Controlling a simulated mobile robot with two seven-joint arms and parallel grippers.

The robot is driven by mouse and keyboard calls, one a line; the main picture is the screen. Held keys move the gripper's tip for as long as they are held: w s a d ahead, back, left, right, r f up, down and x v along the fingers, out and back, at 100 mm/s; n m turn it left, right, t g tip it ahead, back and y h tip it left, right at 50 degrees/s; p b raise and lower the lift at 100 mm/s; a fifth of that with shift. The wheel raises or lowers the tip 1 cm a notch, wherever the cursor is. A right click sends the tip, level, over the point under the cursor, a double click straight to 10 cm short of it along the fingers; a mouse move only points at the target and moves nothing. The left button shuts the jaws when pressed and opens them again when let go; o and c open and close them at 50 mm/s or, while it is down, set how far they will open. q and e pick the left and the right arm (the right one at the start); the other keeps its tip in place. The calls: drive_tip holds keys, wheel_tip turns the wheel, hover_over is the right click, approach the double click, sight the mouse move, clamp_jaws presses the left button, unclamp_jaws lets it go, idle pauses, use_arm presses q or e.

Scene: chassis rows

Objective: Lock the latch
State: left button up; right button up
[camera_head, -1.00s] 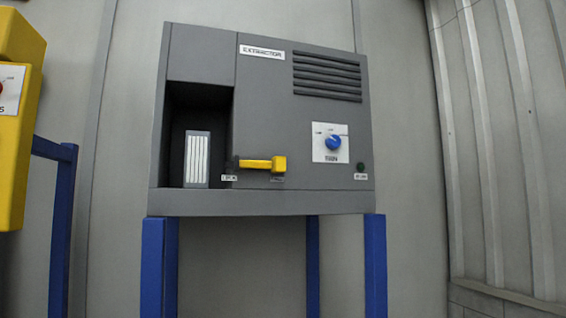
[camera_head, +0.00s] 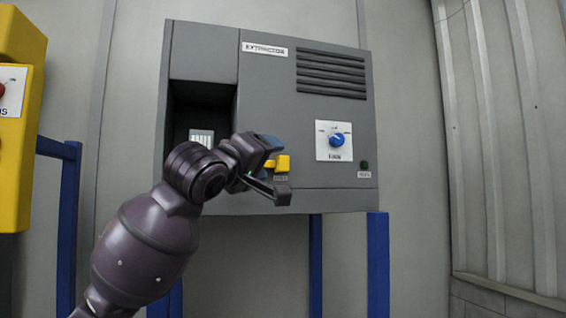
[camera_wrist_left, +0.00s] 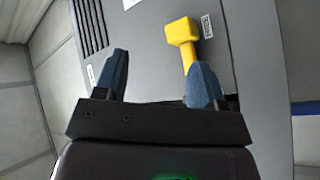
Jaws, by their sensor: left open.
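The yellow latch handle (camera_head: 283,163) is on the front of the grey extractor cabinet (camera_head: 210,52), at its lower middle. It lies about level, with its block-shaped end to the right. My left gripper (camera_head: 276,170) is open at the latch and hides most of its bar. In the left wrist view the latch (camera_wrist_left: 182,31) stands ahead of my gripper (camera_wrist_left: 159,75). Its bar runs down behind or beside the right finger, and the space between the fingers looks empty. I cannot tell whether that finger touches it. My right gripper is not in view.
A blue knob (camera_head: 337,140) on a white plate and a dark green button (camera_head: 364,164) are right of the latch. A recess with a pale ribbed block (camera_head: 201,137) is at the left. A yellow box (camera_head: 14,150) stands far left. The cabinet stands on blue legs (camera_head: 378,262).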

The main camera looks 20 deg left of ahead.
sight(279, 162)
use_arm(q)
drive_tip(key=w+n+g+y+p, duration=0.1)
drive_tip(key=w+n, duration=0.3)
drive_tip(key=w+n+g+p, duration=0.1)
drive_tip(key=w+n+p, duration=0.1)
drive_tip(key=w+n, duration=0.2)
drive_tip(key=shift+w+d+n+y, duration=0.1)
drive_tip(key=shift+d+n+y, duration=0.1)
drive_tip(key=shift+n+y, duration=0.3)
drive_tip(key=shift+w+d+f, duration=0.1)
drive_tip(key=shift+w+d, duration=0.05)
drive_tip(key=shift+w, duration=0.5)
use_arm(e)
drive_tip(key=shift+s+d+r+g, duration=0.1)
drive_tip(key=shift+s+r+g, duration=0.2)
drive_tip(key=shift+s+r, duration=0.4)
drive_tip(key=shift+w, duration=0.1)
